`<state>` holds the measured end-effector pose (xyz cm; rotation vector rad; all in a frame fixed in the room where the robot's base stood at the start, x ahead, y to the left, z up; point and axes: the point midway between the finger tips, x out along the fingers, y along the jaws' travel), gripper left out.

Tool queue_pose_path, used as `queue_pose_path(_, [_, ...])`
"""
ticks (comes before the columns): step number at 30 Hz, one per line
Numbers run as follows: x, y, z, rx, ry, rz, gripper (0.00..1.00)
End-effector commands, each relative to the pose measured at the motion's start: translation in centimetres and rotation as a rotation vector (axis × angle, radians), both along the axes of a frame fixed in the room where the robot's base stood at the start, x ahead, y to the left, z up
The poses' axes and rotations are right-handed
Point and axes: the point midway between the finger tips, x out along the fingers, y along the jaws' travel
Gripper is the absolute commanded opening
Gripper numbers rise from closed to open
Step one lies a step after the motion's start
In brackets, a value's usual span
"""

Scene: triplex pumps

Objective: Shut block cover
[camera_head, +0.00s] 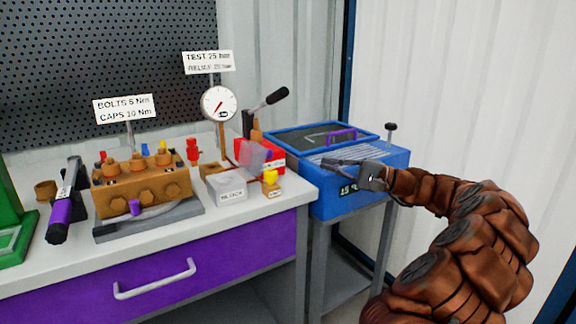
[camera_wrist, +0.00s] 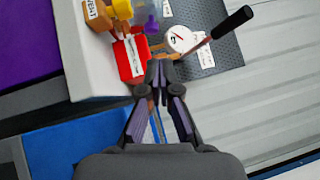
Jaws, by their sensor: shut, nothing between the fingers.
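The blue unit (camera_head: 352,195) stands right of the bench, with a lit number display on its front. Its blue-framed cover (camera_head: 296,139) has a dark window and a purple handle (camera_head: 341,134); it appears raised at the back. A grey ridged surface (camera_head: 372,152) shows in front of it. My gripper (camera_head: 328,162) is shut and empty, reaching from the right over the unit's top, its fingers pointing left; I cannot tell whether it touches the unit. In the wrist view, my gripper (camera_wrist: 160,68) has its fingertips together, and part of the blue unit (camera_wrist: 75,150) shows lower left.
A black-handled lever (camera_head: 270,99), a red box (camera_head: 262,160) and a dial gauge (camera_head: 219,104) stand on the bench left of the unit. A wall closes off the right.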

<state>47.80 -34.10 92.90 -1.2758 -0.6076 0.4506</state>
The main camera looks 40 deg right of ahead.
Motion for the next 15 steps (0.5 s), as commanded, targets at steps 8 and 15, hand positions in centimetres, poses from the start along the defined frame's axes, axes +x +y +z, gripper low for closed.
queue_pose_path(8, [2.2,1.8,0.4,0.002,-0.001,0.0,0.0])
queue_pose_path(15, [5.4,4.5,1.2,-0.001,-0.002,0.001,0.0])
